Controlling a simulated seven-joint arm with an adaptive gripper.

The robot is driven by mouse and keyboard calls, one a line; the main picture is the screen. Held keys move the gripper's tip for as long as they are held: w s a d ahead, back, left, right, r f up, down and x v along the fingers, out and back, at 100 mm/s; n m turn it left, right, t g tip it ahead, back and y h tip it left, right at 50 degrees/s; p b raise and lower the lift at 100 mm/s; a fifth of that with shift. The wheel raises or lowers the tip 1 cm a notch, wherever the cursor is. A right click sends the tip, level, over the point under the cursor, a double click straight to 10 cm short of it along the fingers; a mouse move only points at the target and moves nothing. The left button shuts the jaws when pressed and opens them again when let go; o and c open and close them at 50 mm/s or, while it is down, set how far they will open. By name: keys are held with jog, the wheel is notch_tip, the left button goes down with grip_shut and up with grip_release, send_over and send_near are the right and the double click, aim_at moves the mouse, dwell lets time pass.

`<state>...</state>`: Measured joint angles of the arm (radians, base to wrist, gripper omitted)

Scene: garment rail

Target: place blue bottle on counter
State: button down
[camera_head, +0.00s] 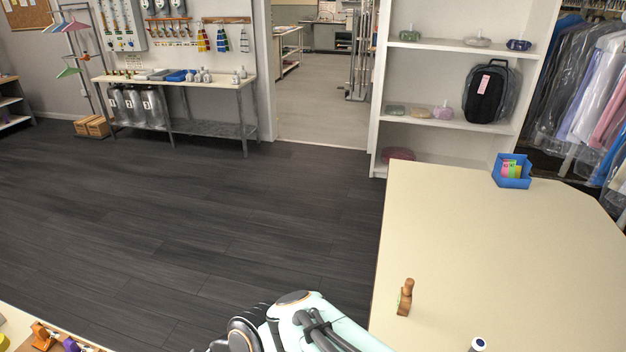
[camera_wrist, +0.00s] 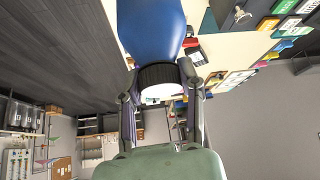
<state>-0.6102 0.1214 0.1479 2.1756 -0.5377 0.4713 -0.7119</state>
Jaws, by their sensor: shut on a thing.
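The blue bottle (camera_wrist: 152,25) shows large at the top of the wrist view, with a ribbed black collar (camera_wrist: 160,77) and a small white end. My gripper (camera_wrist: 158,72) is shut around the bottle at its black collar, one finger on each side. The far part of the bottle runs out of the frame. In the head view a cream counter (camera_head: 480,240) fills the right side, with a wide bare top. The gripper and the bottle are outside the head view.
A wooden-handled brush (camera_head: 405,297) stands near the counter's left edge. A blue bin (camera_head: 511,172) with coloured tags sits at its far end. A white item with a dark blue top (camera_head: 478,345) shows at the bottom edge. The counter's middle is clear.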

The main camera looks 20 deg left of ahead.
jog(key=a+f, duration=0.1)
jog(key=w+a+f, duration=0.1)
jog(key=f, duration=0.1)
jog(key=shift+w+a, duration=0.1)
jog(key=shift+a, duration=0.05)
jog(key=shift+a+f, duration=0.1)
jog(key=shift+f, duration=1.55)
jog(key=shift+f, duration=0.15)
jog(key=c, duration=0.7)
grip_release()
